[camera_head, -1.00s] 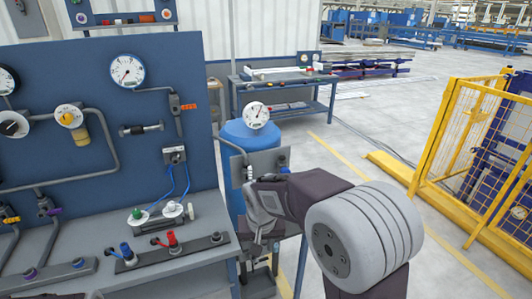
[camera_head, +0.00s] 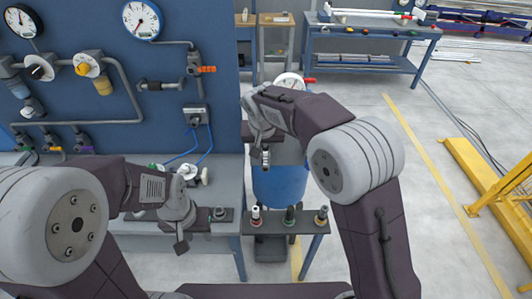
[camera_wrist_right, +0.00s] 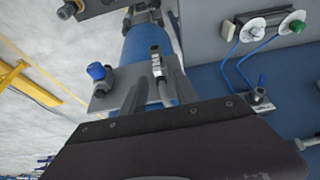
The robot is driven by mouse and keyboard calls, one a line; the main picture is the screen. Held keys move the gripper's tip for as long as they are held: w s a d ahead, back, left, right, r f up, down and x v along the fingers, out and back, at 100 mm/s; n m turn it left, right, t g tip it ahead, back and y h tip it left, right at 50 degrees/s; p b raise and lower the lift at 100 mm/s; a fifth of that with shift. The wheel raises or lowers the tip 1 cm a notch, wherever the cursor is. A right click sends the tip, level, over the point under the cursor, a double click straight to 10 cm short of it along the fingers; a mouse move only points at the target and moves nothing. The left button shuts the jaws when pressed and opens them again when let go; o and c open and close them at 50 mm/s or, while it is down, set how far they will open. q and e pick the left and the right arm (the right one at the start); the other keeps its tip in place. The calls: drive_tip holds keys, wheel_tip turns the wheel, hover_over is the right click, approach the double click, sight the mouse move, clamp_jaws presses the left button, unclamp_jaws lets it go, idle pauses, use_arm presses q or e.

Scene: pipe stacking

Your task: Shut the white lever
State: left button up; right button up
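I cannot clearly make out a white lever. In the right wrist view a pale upright part (camera_wrist_right: 157,62) stands at a grey plate (camera_wrist_right: 103,101) in front of the blue tank (camera_wrist_right: 147,42). I cannot tell whether it is the lever or one of my fingers. My right gripper (camera_head: 265,152) points down in front of the blue tank, close to the plate. It is seen from behind, and its fingertips are mostly hidden. My left gripper (camera_head: 181,238) hangs over the bench edge, below the white round knob (camera_head: 203,175). Its opening is unclear.
A low stand (camera_head: 279,226) with several coloured fittings is below my right gripper. The blue panel (camera_head: 90,100) with gauges and pipes is at the left. A red-handled part (camera_head: 309,81) is beside a gauge (camera_head: 289,82). The floor to the right is free up to the yellow guard (camera_head: 470,170).

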sight(266, 154)
drive_tip(key=x, duration=0.2)
drive_tip(key=p+x, duration=0.1)
drive_tip(key=x, duration=0.5)
drive_tip(key=shift+w+d, duration=0.25)
drive_tip(key=shift+d, duration=0.15)
drive_tip(key=shift+a+f, duration=0.15)
drive_tip(key=shift+f, duration=0.2)
drive_tip(key=shift+w, duration=0.1)
clamp_jaws()
idle(0.4)
